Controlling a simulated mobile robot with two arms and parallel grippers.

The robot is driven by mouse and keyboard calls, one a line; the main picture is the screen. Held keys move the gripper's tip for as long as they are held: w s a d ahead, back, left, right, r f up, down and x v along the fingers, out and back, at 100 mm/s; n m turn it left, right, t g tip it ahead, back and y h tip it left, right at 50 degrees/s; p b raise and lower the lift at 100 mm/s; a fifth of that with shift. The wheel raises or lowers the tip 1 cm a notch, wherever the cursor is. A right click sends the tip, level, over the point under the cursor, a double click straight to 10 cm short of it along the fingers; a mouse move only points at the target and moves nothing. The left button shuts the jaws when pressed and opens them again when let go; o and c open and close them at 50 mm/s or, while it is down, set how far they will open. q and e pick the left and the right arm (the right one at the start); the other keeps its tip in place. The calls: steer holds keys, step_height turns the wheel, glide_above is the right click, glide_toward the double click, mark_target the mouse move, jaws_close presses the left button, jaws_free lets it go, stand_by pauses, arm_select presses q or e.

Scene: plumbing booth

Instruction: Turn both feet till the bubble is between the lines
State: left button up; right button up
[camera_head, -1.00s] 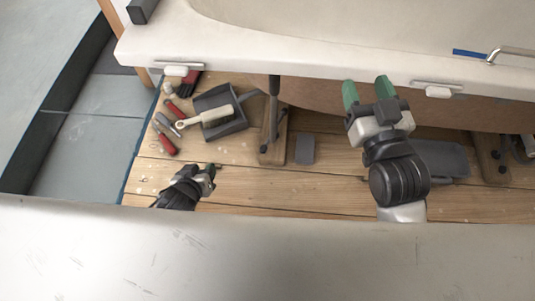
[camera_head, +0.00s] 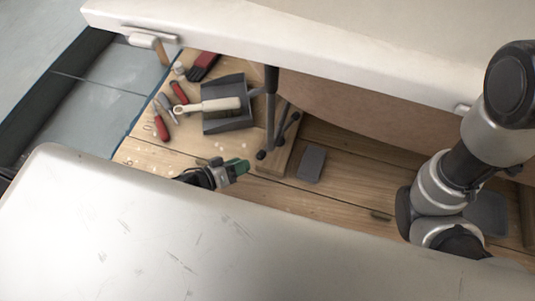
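One foot (camera_head: 271,112), a dark upright rod with dark struts at its base, stands on a wooden block (camera_head: 279,152) under the white rim (camera_head: 285,55). My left gripper (camera_head: 240,168), with green fingertips, is low over the floor, left of and in front of this foot, apart from it. It is seen from the side, so its opening does not show. My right arm rises at the right edge; its gripper is not visible. The other foot is hidden or out of frame, and no bubble or lines can be seen.
On the plank floor (camera_head: 335,195) lie a dark dustpan (camera_head: 228,122), a pale-handled brush (camera_head: 208,105), red-handled tools (camera_head: 161,128) and a grey block (camera_head: 311,163) right of the foot. The brown curved panel (camera_head: 360,110) and low rim limit room above.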

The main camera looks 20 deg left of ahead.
mark_target(264, 155)
arm_select(q)
steer(key=b+x, duration=0.4)
steer(key=x, duration=0.5)
steer(key=shift+w+f+b, duration=0.1)
steer(key=shift+b, duration=0.3)
steer(key=shift+c, duration=0.3)
jaws_close()
